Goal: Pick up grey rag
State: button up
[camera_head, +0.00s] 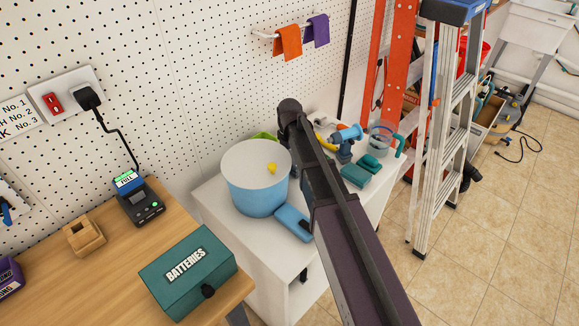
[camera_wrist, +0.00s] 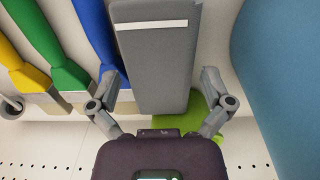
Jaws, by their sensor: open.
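The grey rag, as far as I can tell, is the grey folded slab (camera_wrist: 155,65) with a white stripe in the middle of the wrist view. My gripper (camera_wrist: 160,80) is open, with one finger on each side of it. The near end of the slab lies between the fingers, and I cannot tell whether either finger touches it. A lime green piece (camera_wrist: 200,112) shows beside and below the slab, near the right finger. In the head view my arm and the bucket hide the rag and my fingers.
A blue bucket (camera_head: 257,190) stands on the white cabinet, close to my arm; its wall (camera_wrist: 285,70) fills the wrist view's right. Yellow (camera_wrist: 22,75), green (camera_wrist: 55,55) and blue (camera_wrist: 98,35) items stand left of the rag. A pegboard wall (camera_head: 170,70) is behind; a ladder (camera_head: 440,130) stands right.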

jog(key=shift+f, duration=0.45)
dwell(0.3)
jog(key=c, duration=0.8)
